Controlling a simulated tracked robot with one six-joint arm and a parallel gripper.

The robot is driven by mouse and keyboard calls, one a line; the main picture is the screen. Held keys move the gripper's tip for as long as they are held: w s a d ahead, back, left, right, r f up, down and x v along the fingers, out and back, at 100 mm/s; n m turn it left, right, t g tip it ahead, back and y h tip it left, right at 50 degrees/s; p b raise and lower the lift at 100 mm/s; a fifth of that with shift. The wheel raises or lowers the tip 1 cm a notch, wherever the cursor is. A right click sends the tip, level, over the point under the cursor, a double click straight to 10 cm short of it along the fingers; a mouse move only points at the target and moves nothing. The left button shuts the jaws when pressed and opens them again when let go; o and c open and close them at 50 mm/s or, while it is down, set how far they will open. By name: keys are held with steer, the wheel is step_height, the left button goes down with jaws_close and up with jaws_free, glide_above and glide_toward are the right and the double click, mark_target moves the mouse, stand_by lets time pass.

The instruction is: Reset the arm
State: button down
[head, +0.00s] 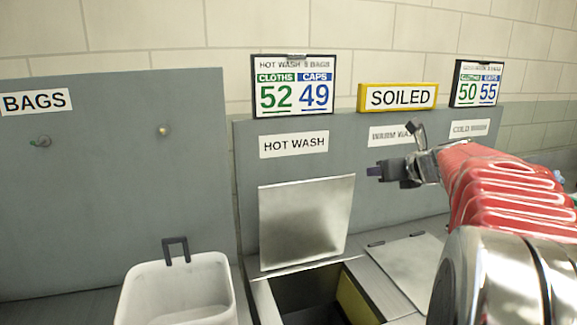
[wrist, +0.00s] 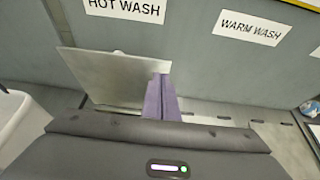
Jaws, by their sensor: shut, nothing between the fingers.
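My gripper (head: 376,172) is at the end of my red-sleeved arm in the head view, raised in front of the grey panel and pointing left. It is near the WARM WASH label (head: 395,135), which it partly covers. In the wrist view its purple fingers (wrist: 162,97) are together with nothing between them. Behind them stands the raised metal lid (head: 306,222) of the HOT WASH bin, which also shows in the wrist view (wrist: 110,75). I cannot tell how far the fingers are from the lid.
The HOT WASH opening (head: 305,290) is uncovered below the lid. A flat closed lid (head: 412,262) lies to its right. A white bin (head: 180,290) with a dark handle stands at the left. The BAGS panel (head: 100,190) has two pegs and no bags on it.

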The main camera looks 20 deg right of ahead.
steer(key=s+a+f+n+g+y, duration=0.1)
steer(key=s+a+f+n+g, duration=0.25)
steer(key=a+f+n, duration=0.45)
steer(key=s+a+f+n+g+y, duration=0.15)
steer(key=s+a+f+n, duration=0.35)
steer(key=n, duration=0.5)
steer(key=s+a+f+n, duration=0.2)
steer(key=s+a+n, duration=0.3)
steer(key=a, duration=0.3)
steer(key=s+a+f+n+g, duration=0.1)
steer(key=s+a+n, duration=0.3)
steer(key=a+n, duration=0.4)
steer(key=s+a+f+n+g, duration=0.1)
steer(key=s+a+f+n, duration=0.1)
steer(key=s+a+n, duration=0.3)
steer(key=a+n+h, duration=0.1)
steer(key=a, duration=0.1)
steer(key=shift+s+a+f, duration=0.3)
steer(key=shift+a+f, duration=0.05)
steer(key=shift+a, duration=0.05)
